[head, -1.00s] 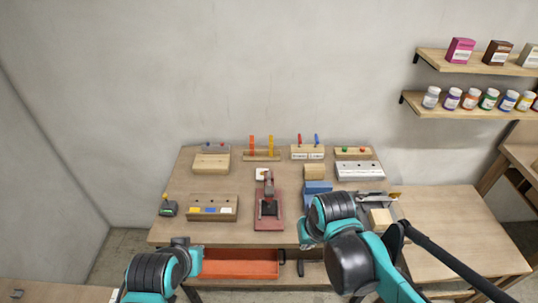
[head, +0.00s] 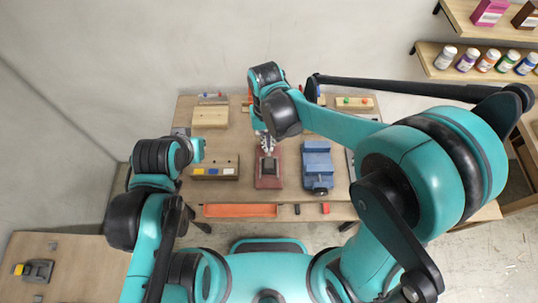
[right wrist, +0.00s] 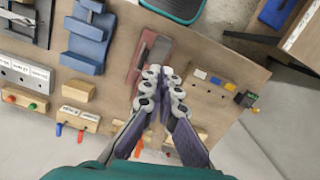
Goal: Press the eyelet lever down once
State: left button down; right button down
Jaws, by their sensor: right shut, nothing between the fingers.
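The eyelet press has a red base (head: 268,178) and stands in the middle of the workbench. Its dark plate shows in the head view, and the base also shows in the right wrist view (right wrist: 153,48). My right gripper (head: 267,146) is shut and empty over the far part of the press, where the lever is. In the right wrist view my fingertips (right wrist: 161,76) are together at the end of the red base. They hide the lever there, and I cannot tell if they touch it. My left gripper's fingers are not seen; only the left arm shows.
A blue block-like tool (head: 317,165) stands close to the right of the press. A wooden holder with coloured labels (head: 216,170) is to its left. An orange tray (head: 240,210) lies at the bench's front. Wall shelves with bottles are at the upper right.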

aim_at(269, 162)
jog(key=shift+f, duration=0.1)
jog(key=shift+s+f+b, duration=0.2)
jog(key=shift+f+b, duration=1)
jog(key=shift+f, duration=0.5)
jog(key=shift+s+f+b, duration=0.15)
jog(key=shift+f+b, duration=1.05)
jog(key=shift+f, duration=0.5)
